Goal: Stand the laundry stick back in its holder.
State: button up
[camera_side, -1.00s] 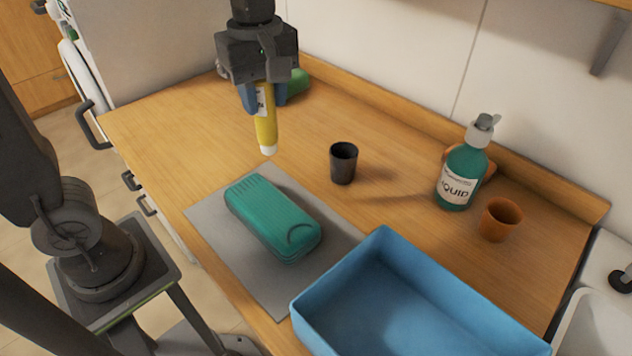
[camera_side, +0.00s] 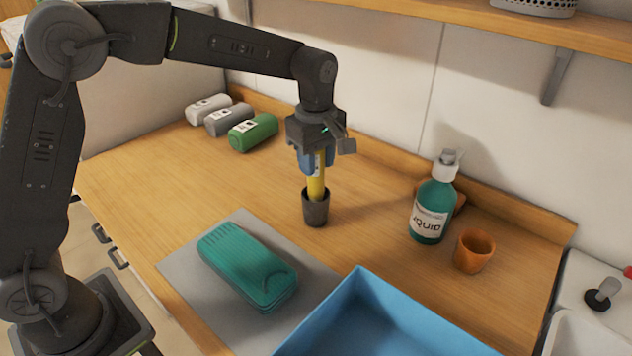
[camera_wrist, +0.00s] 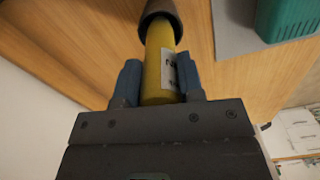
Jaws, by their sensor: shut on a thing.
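The laundry stick (camera_side: 316,187) is a yellow tube with a white label, held upright. Its lower end is inside the mouth of the dark cup-shaped holder (camera_side: 315,210), which stands on the wooden counter. How deep the end reaches is hidden by the holder's wall. My gripper (camera_side: 317,168) is shut on the stick's upper part, above the holder. In the wrist view the stick (camera_wrist: 160,62) lies between the blue fingers, and its far end goes into the dark holder (camera_wrist: 160,12).
A teal case (camera_side: 247,265) lies on a grey mat (camera_side: 190,282) in front. A blue bin (camera_side: 375,315) is at the front right. A green liquid bottle (camera_side: 432,210) and an orange cup (camera_side: 474,251) stand right. Several rolls, one green (camera_side: 253,132), lie at the back left.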

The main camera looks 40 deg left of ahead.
aim_at(316, 178)
jog(key=shift+f, duration=2.1)
jog(key=shift+f, duration=0.15)
jog(key=o, duration=1)
